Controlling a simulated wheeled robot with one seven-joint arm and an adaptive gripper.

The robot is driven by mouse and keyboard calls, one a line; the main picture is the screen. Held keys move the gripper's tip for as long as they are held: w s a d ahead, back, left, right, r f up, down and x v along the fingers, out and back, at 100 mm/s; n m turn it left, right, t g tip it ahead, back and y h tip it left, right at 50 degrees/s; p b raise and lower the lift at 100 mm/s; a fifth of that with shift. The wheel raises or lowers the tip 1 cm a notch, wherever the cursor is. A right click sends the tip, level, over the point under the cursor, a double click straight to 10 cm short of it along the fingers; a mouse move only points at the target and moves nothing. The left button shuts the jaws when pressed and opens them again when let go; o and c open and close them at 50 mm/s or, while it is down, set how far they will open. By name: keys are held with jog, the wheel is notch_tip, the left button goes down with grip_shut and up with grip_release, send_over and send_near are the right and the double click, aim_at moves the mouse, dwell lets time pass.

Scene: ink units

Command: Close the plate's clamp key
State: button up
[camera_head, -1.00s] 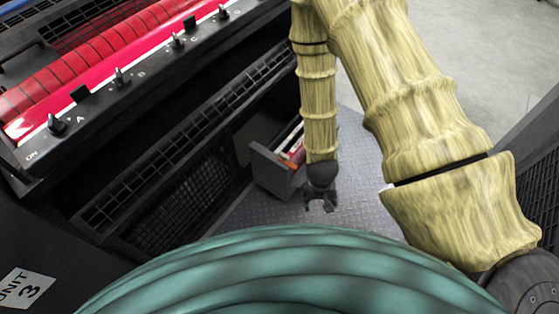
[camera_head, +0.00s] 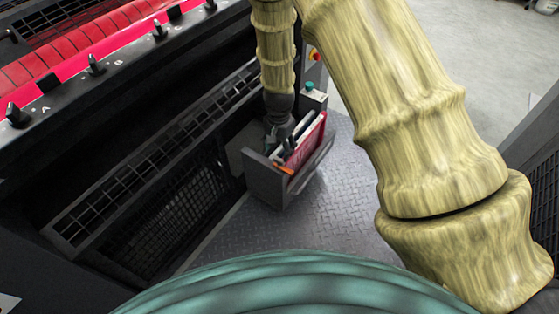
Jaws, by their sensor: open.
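The plate's clamp bar (camera_head: 75,88) runs along the printing unit at the upper left, with a pink-red plate edge behind it. Several black clamp keys stand along the bar: one key (camera_head: 17,115) at the far left near the letter A, another key (camera_head: 95,65) near B, and a third key (camera_head: 159,30) further up. I cannot tell which of them are closed.
The grey box (camera_head: 268,184) holds red and white flat items and sticks out above the metal floor plate (camera_head: 325,205). A slotted grille step (camera_head: 150,160) lies below the bar. A small control box with a green button (camera_head: 310,87) stands behind. Open floor lies at the upper right.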

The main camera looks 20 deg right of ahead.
aim_at(279, 159)
jog(key=shift+f+b, duration=0.35)
jog(key=shift+f, duration=3.1)
jog(key=c, duration=1)
